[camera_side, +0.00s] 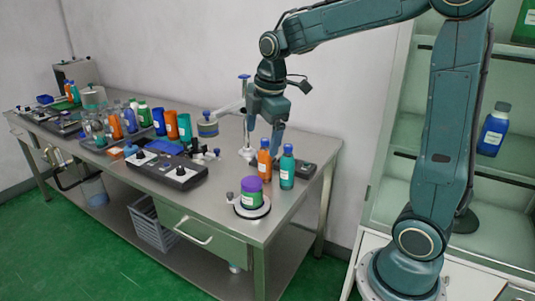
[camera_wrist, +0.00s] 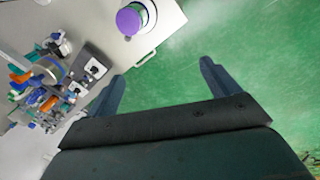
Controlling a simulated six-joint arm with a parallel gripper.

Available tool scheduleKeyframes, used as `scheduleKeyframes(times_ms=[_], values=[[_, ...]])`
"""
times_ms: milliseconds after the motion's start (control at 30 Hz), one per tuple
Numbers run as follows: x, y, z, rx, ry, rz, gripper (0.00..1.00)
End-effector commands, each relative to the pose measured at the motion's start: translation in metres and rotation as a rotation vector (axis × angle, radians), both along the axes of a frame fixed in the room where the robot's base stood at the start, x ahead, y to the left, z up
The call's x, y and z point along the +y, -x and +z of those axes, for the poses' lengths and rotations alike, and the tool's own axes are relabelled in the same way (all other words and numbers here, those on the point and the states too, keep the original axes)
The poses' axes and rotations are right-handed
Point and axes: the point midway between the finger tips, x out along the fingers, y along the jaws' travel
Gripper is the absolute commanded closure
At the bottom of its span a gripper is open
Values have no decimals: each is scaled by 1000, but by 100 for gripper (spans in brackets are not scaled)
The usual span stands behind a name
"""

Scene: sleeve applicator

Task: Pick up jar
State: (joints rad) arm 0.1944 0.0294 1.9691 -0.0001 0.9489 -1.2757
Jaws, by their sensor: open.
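A green jar (camera_side: 251,198) with a white label and purple lid stands upright on a round white plate (camera_side: 253,209) near the front right corner of the steel table. In the wrist view the purple lid (camera_wrist: 129,20) shows from above at the top, beyond my fingers. My gripper (camera_side: 277,140) is above the table, behind and higher than the jar, and apart from it. In the wrist view my gripper (camera_wrist: 160,78) has its two fingers wide apart with nothing between them; green floor shows there.
An orange bottle (camera_side: 264,158) and a teal bottle (camera_side: 287,167) stand just behind the jar, close below my gripper. A dark control box (camera_side: 168,171) lies to the left. Several bottles and cups crowd the table farther left. A shelf cabinet (camera_side: 400,160) stands at right.

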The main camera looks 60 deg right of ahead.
Motion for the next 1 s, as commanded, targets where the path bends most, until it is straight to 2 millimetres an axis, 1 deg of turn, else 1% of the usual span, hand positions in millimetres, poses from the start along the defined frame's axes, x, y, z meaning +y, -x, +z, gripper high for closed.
scheduleKeyframes(times_ms=[33,200,367,500,700,833,1000], values=[[-6,-9,-7,20,6,43,12],[-25,-37,-30,73,26,215,12],[-44,-60,-56,120,37,379,12],[-61,-77,-81,156,38,517,12],[-77,-92,-108,188,33,661,12],[-82,-96,-116,196,32,703,12],[-82,-96,-117,196,31,714,12]])
